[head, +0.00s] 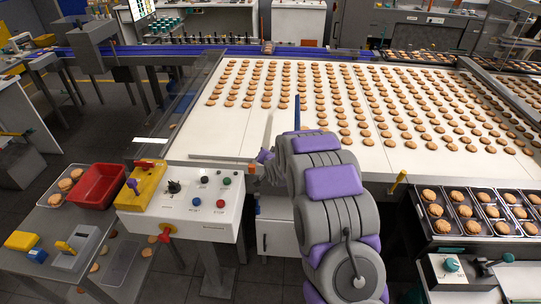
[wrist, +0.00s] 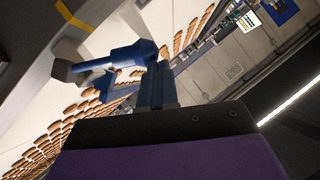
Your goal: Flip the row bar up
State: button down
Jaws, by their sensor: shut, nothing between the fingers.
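In the wrist view my gripper (wrist: 155,85) has its two fingers together, with nothing between them. A blue bar part with a round end (wrist: 130,54) and a grey block lies just left of the fingertips, close to them; I cannot tell if they touch. My arm hides the gripper's fingers and part of the belt edge in the head view.
The white belt (head: 200,143) carries many rows of biscuits. A control box (head: 208,208) with knobs and buttons and a red bin (head: 100,186) stand at left. Black trays of biscuits (head: 432,226) sit at right. A yellow handle (head: 398,183) stands at the belt's front edge.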

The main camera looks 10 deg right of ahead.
jog(key=shift+a+f, duration=0.2)
jog(key=shift+f, duration=0.05)
jog(key=shift+s+f, duration=0.1)
jog(key=shift+f, duration=0.05)
dwell(0.4)
